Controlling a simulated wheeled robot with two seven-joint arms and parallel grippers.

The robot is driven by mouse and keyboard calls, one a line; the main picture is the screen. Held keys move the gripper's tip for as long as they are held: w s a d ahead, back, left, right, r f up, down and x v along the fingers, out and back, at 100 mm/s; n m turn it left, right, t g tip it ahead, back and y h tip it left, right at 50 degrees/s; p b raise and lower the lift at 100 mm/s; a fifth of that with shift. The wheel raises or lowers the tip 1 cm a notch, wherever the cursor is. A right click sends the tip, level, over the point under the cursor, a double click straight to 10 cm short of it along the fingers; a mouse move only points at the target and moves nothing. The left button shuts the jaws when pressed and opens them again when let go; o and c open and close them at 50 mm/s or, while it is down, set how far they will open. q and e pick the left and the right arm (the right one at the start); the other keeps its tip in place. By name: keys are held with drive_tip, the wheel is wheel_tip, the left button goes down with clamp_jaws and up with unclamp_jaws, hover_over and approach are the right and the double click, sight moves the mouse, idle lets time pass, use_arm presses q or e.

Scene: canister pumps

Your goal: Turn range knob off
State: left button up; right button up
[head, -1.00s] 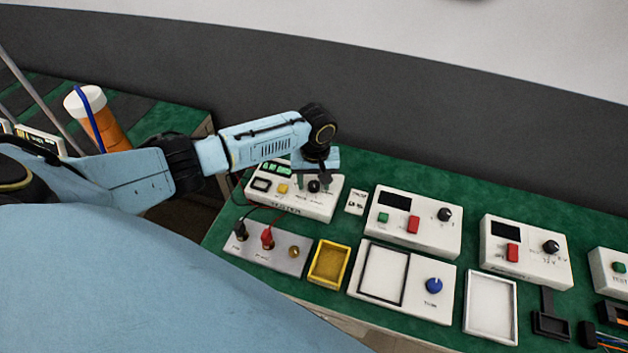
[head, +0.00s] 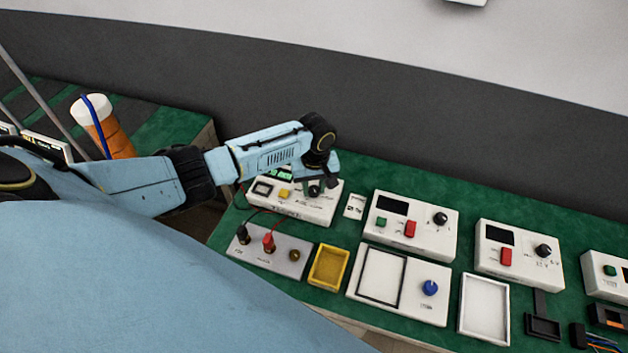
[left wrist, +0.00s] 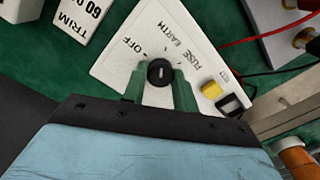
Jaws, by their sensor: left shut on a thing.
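The white tester box (head: 290,207) stands at the back left of the green bench. Its black range knob (head: 315,191) is partly hidden under my left gripper (head: 317,184) in the head view. In the left wrist view, the green fingers of my left gripper (left wrist: 159,76) are shut on the range knob (left wrist: 160,71), one on each side. The knob's white mark points roughly up in that view, between the OFF label on the left and the EARTH and FUSE labels on the right. My right gripper is out of view.
A small printed card (head: 355,206) and a white box with a red switch (head: 411,229) stand to the right. A grey panel with red and black plugs (head: 268,250) and a yellow tray (head: 329,267) lie in front. Cables run beside the tester box.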

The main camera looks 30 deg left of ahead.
use_arm(q)
drive_tip(key=n+p, duration=0.2)
drive_tip(key=p, duration=0.1)
drive_tip(key=shift+s+r+n, duration=0.1)
drive_tip(key=shift+r+n, duration=0.1)
drive_tip(key=shift+n, duration=0.2)
drive_tip(key=shift+n+p, duration=0.7)
drive_tip(key=shift+n, duration=0.2)
drive_tip(key=shift+f+n+p, duration=0.1)
drive_tip(key=shift+n+p, duration=0.65)
drive_tip(key=shift+n, duration=0.45)
drive_tip(key=shift+a+n+p, duration=0.1)
drive_tip(key=shift+n+p, duration=0.45)
drive_tip(key=shift+n, duration=0.85)
drive_tip(key=shift+f, duration=0.1)
drive_tip(key=o, duration=1)
